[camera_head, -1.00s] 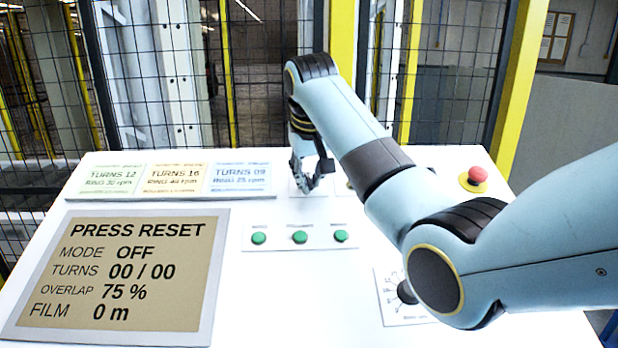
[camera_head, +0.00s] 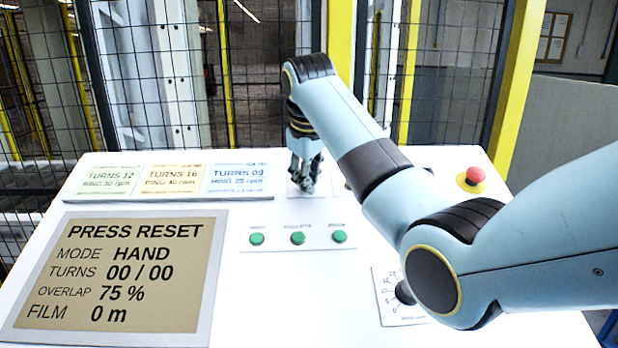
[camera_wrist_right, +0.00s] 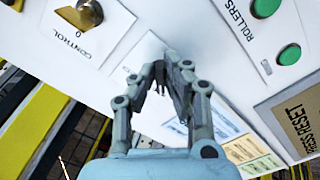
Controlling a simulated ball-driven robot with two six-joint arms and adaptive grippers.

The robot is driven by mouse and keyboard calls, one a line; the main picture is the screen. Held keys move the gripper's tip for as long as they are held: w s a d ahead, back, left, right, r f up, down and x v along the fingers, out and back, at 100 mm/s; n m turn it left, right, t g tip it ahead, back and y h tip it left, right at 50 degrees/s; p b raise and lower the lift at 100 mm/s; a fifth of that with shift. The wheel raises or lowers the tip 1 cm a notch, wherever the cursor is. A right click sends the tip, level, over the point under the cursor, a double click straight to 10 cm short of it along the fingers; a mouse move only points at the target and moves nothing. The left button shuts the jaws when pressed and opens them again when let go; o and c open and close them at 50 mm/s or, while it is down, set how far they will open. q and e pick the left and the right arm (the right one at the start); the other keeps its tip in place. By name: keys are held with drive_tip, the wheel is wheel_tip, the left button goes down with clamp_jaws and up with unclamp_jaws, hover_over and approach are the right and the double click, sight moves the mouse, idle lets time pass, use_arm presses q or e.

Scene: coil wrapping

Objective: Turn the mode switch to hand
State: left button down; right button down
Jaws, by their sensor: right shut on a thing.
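My right gripper (camera_head: 305,180) points down at the back of the white console, on the small plate of the mode switch. In the right wrist view its fingers (camera_wrist_right: 162,85) are closed in around the switch. The switch knob is hidden between the fingers, so its pointer cannot be seen. The display (camera_head: 115,270) on the left reads PRESS RESET, MODE HAND, TURNS 00 / 00, OVERLAP 75 %, FILM 0 m. My left gripper is not in view.
Green buttons (camera_head: 298,238) sit in a row in front of the gripper. A red mushroom button (camera_head: 475,175) is at the back right. A dial (camera_head: 404,292) is partly behind my right arm. A brass CONTROL switch (camera_wrist_right: 88,12) is beside the gripper. Recipe cards (camera_head: 235,180) lie left.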

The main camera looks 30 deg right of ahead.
idle(0.3)
drive_tip(key=c, duration=1.4)
unclamp_jaws()
drive_tip(key=shift+w, duration=0.1)
drive_tip(key=shift+r, duration=0.2)
drive_tip(key=v, duration=0.7)
drive_tip(key=shift+a, duration=0.1)
